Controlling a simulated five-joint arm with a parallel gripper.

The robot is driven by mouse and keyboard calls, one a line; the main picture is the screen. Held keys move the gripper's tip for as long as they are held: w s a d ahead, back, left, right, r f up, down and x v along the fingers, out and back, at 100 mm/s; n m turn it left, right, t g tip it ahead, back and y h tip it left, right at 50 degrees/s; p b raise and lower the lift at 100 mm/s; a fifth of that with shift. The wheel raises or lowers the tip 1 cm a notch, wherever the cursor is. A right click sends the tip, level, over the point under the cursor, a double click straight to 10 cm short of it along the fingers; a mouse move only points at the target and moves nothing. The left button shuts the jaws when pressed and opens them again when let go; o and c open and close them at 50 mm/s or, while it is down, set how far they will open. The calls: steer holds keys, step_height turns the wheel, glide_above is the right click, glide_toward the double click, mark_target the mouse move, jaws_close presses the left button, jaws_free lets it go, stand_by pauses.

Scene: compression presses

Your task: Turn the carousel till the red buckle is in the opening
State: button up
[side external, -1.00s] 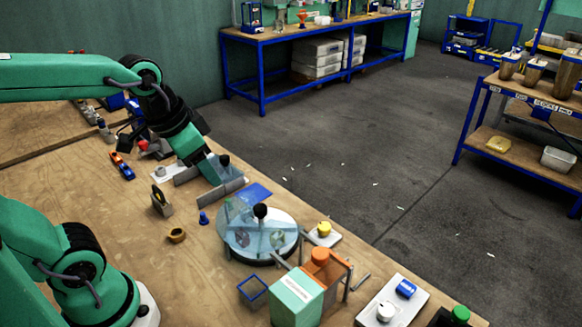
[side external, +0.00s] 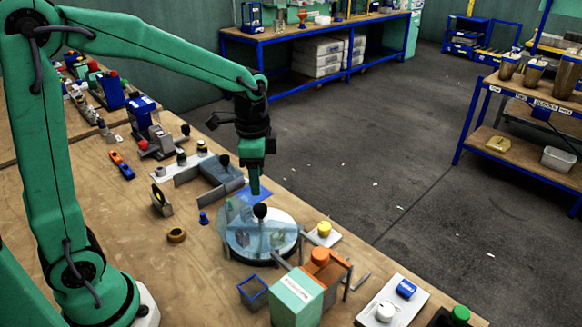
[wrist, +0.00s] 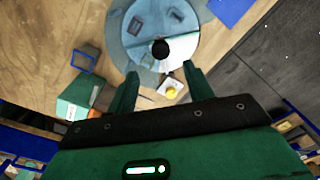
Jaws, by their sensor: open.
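The carousel (side external: 238,248) is a round disc with a clear cover and a black knob (side external: 260,211) at its centre. In the wrist view the carousel (wrist: 128,50) lies beyond my fingers, with its knob (wrist: 160,48) near the middle. A bright white wedge (wrist: 185,46) shows right of the knob. Small dim items (wrist: 137,24) lie under the cover; I cannot tell a red buckle among them. My gripper (side external: 255,190) points down above the far edge of the carousel. In the wrist view my gripper (wrist: 160,85) is open, with nothing between its fingers.
A yellow button (side external: 324,228) on a white plate stands right of the carousel. A pale green box (side external: 297,298) and an orange-topped stand (side external: 322,262) are in front. A grey bracket (side external: 208,180) and blue sheet (side external: 250,195) lie behind.

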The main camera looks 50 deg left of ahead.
mark_target(260, 207)
steer(key=shift+w+f, duration=0.15)
steer(key=shift+f, duration=0.05)
steer(key=shift+f, duration=3.9)
steer(key=shift+c, duration=0.2)
jaws_close()
